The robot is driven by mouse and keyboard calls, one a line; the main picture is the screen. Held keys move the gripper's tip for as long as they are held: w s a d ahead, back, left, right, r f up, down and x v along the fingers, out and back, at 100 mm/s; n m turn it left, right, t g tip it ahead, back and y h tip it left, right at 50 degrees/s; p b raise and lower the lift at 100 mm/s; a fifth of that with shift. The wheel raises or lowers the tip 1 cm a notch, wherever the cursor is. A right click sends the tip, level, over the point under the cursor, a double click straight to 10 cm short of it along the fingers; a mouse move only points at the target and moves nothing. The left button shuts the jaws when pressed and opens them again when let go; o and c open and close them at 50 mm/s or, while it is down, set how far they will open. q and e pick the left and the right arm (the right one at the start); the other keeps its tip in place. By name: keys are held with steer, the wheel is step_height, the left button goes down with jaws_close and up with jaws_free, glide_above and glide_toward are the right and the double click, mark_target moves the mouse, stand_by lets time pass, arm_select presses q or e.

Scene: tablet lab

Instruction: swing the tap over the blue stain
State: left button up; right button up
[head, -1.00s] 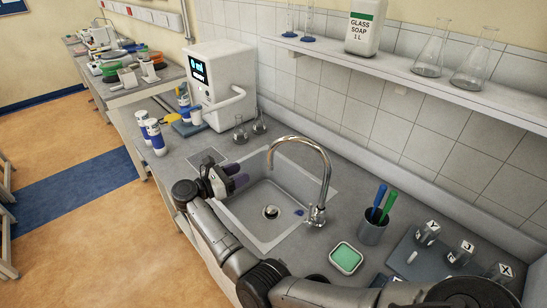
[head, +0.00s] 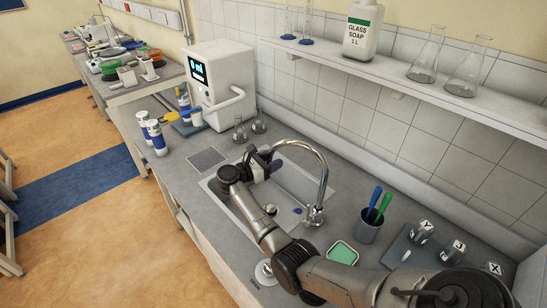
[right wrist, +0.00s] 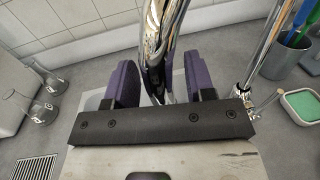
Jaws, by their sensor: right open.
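The chrome tap (head: 322,180) rises at the sink's right end, and its curved spout arches left over the sink (head: 240,220). The blue stain (head: 297,210) is a small spot on the sink floor, between the drain and the tap's base. My right gripper (head: 268,163) is at the spout's free end, over the sink's far left part. In the right wrist view its purple fingers (right wrist: 157,84) are open, one on each side of the spout (right wrist: 155,45), with gaps visible. The spout's tip is hidden behind the gripper. My left gripper is not in view.
Two flasks (head: 240,130) stand behind the sink's left end. A cup with blue and green pens (head: 369,226) and a green sponge dish (head: 342,253) are right of the tap. A shelf (head: 400,88) with glassware runs above. The white machine (head: 222,85) stands further left.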

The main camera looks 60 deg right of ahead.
steer(key=shift+s+d, duration=0.2)
steer(key=shift+d, duration=0.15)
steer(key=shift+c, duration=0.5)
jaws_close()
